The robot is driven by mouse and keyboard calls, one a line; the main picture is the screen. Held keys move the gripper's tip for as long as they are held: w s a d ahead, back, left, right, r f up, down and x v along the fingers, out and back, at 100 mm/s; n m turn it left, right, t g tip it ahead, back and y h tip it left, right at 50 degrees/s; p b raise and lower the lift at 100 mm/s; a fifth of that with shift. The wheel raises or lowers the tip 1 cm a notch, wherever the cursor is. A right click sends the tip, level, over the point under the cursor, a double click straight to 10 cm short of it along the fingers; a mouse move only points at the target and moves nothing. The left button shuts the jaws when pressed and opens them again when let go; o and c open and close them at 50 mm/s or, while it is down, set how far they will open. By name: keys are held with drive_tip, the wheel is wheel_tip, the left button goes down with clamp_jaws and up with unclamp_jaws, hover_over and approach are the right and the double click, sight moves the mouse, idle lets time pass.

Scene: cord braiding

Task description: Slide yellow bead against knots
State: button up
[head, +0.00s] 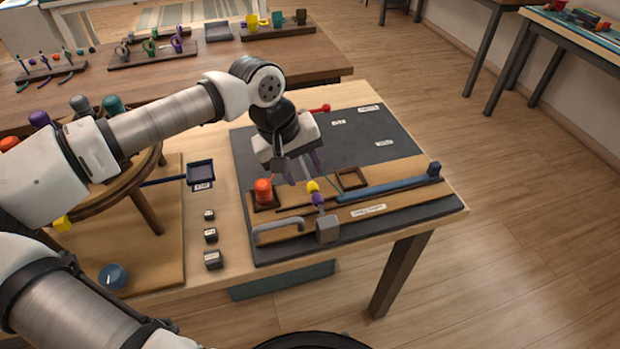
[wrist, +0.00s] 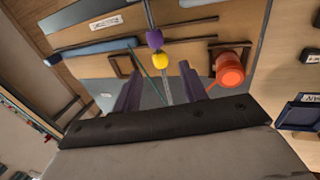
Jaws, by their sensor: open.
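The yellow bead (head: 313,187) sits on a cord above the wooden board, touching or nearly touching a purple bead (head: 318,199). In the wrist view the yellow bead (wrist: 160,62) is just beyond my open fingers, and the purple bead (wrist: 154,38) lies past it. My gripper (head: 303,173) is open above the board, close behind the yellow bead. Its two purple fingers (wrist: 160,90) stand on either side of a greyish strand, with no bead between them. A grey block (head: 327,229) stands at the cord's near end. I cannot make out the knots.
A red-orange spool (head: 263,192) stands left of the yellow bead, and an empty wooden square frame (head: 351,179) is to its right. A blue bar (head: 390,188) and a grey handle (head: 277,229) flank the cord. The dark mat (head: 400,130) behind is mostly clear.

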sight(311, 186)
drive_tip(key=x, duration=0.5)
drive_tip(key=shift+r, duration=0.1)
clamp_jaws()
